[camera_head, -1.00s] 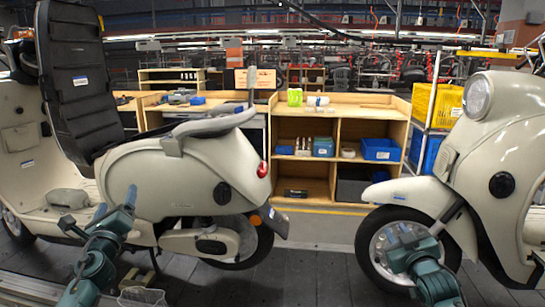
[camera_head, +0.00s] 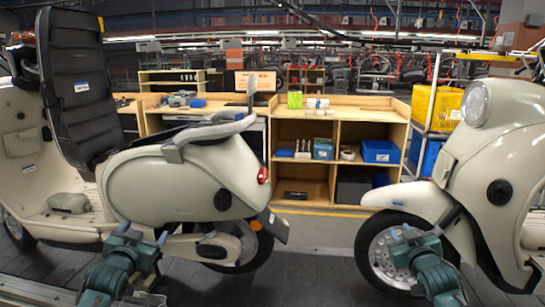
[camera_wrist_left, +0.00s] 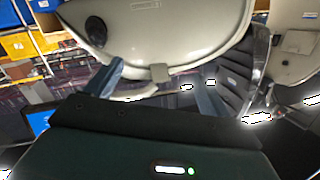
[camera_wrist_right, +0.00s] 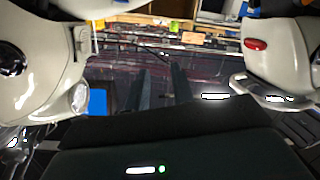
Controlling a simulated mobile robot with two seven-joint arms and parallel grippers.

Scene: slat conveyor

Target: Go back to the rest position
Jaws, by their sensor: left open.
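My left gripper (camera_head: 142,232) is low in front of the left cream scooter (camera_head: 185,185), beside its lower body. Its two blue-grey fingers are spread apart with nothing between them, as the left wrist view shows (camera_wrist_left: 162,88). My right gripper (camera_head: 408,233) is low in front of the front wheel of the right cream scooter (camera_head: 490,150). In the right wrist view (camera_wrist_right: 160,85) its dark fingers stand close together with a narrow gap, and I see no object in them.
The slatted conveyor floor (camera_head: 310,270) between the scooters is bare. Behind stands a wooden shelf unit (camera_head: 340,210) with blue bins (camera_head: 380,151) and small parts. A yellow crate (camera_head: 436,105) stands on a rack at the right. A black padded backrest (camera_head: 75,90) rises from the left scooter.

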